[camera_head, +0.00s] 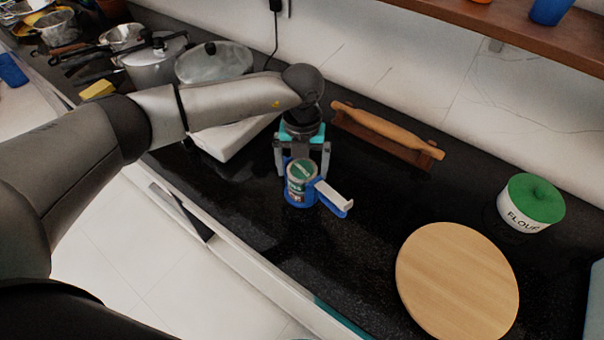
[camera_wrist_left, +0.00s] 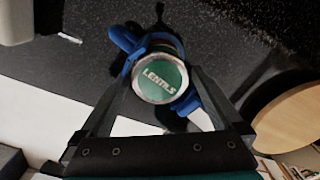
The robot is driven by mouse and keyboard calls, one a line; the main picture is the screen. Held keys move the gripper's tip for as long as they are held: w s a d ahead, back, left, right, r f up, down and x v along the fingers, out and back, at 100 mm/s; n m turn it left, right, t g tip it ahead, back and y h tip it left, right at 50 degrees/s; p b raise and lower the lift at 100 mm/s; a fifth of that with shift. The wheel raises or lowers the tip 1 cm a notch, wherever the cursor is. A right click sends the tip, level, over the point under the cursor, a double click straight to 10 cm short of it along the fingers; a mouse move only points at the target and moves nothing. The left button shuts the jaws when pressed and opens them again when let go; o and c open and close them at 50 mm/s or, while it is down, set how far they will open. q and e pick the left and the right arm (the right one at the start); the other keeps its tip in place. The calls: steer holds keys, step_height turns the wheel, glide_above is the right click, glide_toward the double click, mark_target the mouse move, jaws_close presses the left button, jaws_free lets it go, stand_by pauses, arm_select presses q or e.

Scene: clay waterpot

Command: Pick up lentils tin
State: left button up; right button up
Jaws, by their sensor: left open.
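The lentils tin (camera_head: 301,178) stands on the dark counter in the head view. It is a small can with a green label; its round green lid reading LENTILS shows in the left wrist view (camera_wrist_left: 160,77). A blue piece (camera_head: 334,202) with a white top sits close around or against the tin; I cannot tell whether they touch. My left gripper (camera_head: 303,168) is open, pointing down at the tin. In the left wrist view its fingers (camera_wrist_left: 165,82) lie on either side of the lid, with no clear grip on it. My right gripper is not in view.
A rolling pin on a wooden stand (camera_head: 387,134) lies behind the tin. A round wooden board (camera_head: 457,280) and a flour canister (camera_head: 530,204) are to the right. Pots (camera_head: 155,66) and a white block (camera_head: 233,140) are to the left.

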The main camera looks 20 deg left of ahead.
arm_select(q)
steer(key=shift+f, duration=0.5)
steer(key=c, duration=1.5)
steer(key=shift+r, duration=0.15)
